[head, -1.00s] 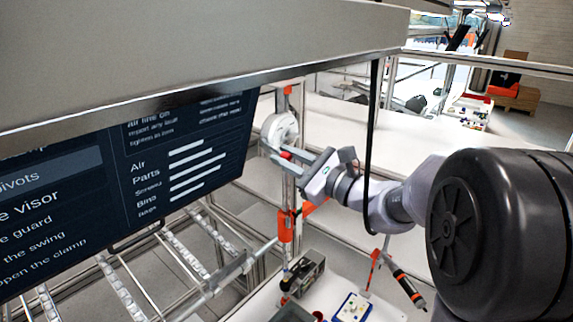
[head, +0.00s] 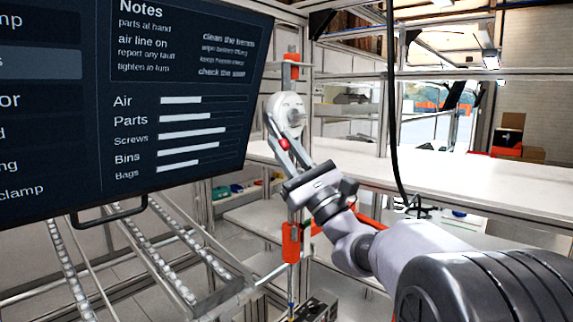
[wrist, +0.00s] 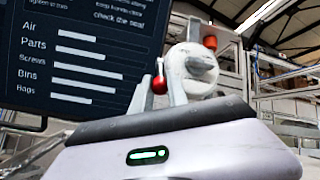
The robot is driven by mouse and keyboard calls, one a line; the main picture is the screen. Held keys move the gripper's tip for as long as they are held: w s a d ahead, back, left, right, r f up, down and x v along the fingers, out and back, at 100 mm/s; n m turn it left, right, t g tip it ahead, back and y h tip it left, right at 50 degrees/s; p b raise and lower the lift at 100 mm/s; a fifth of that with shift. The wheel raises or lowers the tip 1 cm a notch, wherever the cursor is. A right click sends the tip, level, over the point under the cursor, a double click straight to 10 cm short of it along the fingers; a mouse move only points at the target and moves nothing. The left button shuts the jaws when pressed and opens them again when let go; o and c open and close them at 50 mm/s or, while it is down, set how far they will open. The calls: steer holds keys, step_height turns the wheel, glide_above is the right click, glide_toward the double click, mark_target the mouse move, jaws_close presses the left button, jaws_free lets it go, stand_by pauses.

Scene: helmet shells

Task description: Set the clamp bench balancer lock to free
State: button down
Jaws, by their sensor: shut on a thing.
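The balancer (head: 288,106) is a white round housing on an upright post beside the screen. It also shows in the wrist view (wrist: 200,68). Its lock lever has a red knob (head: 284,145), which shows larger in the wrist view (wrist: 160,84). My gripper (head: 277,132) reaches up and left to the front of the balancer, with its fingers on either side of the lever. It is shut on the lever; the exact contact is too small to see. In the wrist view the finger bases stand left and right of the knob, and the gripper body hides what lies below.
A large dark screen (head: 180,90) hangs close to the left of the balancer. A black cable (head: 393,120) hangs to the right of my gripper. An orange-red bracket (head: 291,242) sits lower on the post. Roller rails (head: 160,250) are at lower left, white shelves (head: 440,175) behind.

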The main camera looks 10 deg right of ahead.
steer(key=shift+w+a+f+t+b, duration=0.1)
steer(key=shift+w+f+t+b, duration=0.05)
steer(key=shift+t+b, duration=0.2)
steer(key=c, duration=1.3)
jaws_free()
